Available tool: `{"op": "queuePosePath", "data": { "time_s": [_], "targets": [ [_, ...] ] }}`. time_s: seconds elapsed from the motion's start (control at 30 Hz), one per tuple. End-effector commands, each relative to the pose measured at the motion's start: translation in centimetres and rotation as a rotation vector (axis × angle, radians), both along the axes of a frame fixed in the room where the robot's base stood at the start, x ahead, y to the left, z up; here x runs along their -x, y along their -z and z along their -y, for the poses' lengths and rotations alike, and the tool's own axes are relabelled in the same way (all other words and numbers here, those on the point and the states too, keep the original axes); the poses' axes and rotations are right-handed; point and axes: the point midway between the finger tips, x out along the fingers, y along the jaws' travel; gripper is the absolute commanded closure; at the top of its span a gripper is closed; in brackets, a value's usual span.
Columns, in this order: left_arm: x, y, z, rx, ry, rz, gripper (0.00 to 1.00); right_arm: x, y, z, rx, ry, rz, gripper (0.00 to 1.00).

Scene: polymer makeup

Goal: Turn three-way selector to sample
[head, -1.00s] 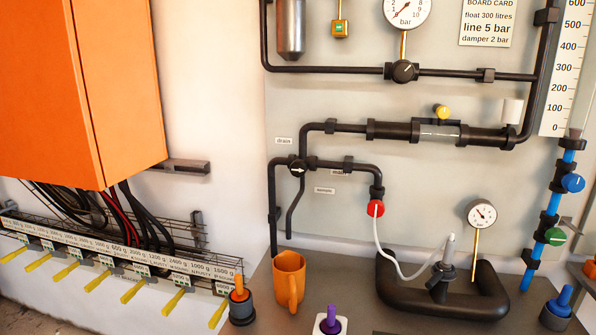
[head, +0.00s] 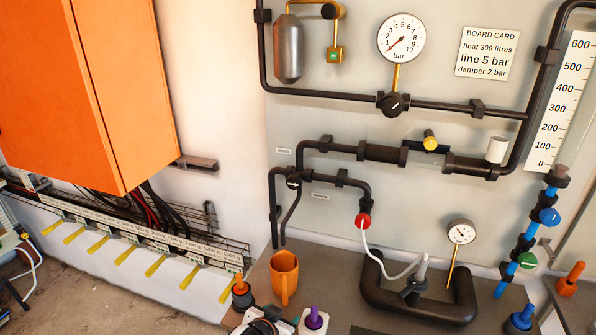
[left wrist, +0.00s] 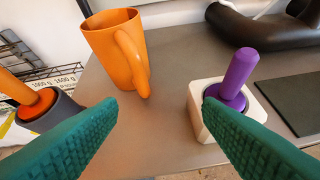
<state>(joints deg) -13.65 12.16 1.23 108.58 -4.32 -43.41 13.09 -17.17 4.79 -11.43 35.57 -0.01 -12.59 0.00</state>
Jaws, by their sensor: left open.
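The three-way selector (head: 294,181) is a small dark round valve with a white mark, on the black pipe junction on the wall panel. A small label (head: 283,151) is above left of it and another (head: 320,196) is below right; both are too small to read now. I cannot tell exactly where the white mark points. My left gripper (head: 262,325) is at the bottom edge of the head view, well below the selector and apart from it. In the left wrist view its green fingers (left wrist: 160,115) are spread and empty. The selector is not in that view. My right gripper is not in view.
An orange mug (head: 284,277) stands on the grey bench below the selector, near my left gripper. A purple-handled tool in a white block (left wrist: 205,120) and an orange-handled one (left wrist: 35,105) stand nearby. A white hose (head: 385,265) runs from the red fitting (head: 363,221).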

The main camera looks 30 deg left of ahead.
Motion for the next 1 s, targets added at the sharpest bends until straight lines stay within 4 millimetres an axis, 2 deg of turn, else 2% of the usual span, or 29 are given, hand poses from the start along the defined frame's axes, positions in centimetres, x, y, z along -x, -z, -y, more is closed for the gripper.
{"op": "queuePosePath", "data": {
  "time_s": [0.03, 0.17, 0.2, 0.3, 0.4, 0.5, 0.63, 1.0],
  "targets": [
    [-2.1, -3.5, -1.4, -0.007, -0.018, 0.091, 0.40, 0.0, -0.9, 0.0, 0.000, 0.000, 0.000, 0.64],
    [-6.2, -11.8, -4.6, -0.012, -0.057, 0.326, 0.40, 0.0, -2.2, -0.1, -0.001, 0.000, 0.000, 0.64],
    [-7.1, -14.4, -5.4, -0.013, -0.063, 0.396, 0.40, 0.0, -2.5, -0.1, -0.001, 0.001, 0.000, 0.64],
    [-8.8, -19.7, -7.1, -0.015, -0.075, 0.541, 0.40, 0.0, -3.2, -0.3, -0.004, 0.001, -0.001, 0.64],
    [-9.4, -22.7, -8.0, -0.014, -0.078, 0.624, 0.40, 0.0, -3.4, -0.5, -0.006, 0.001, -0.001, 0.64],
    [-9.9, -23.7, -8.4, -0.014, -0.077, 0.653, 0.40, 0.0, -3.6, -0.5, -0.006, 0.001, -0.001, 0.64],
    [-11.1, -23.8, -8.7, -0.014, -0.079, 0.655, 0.40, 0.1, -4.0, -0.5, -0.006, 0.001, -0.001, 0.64],
    [-17.3, -23.8, -10.1, -0.014, -0.078, 0.652, 0.40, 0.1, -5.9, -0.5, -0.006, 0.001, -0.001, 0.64]
  ]
}}
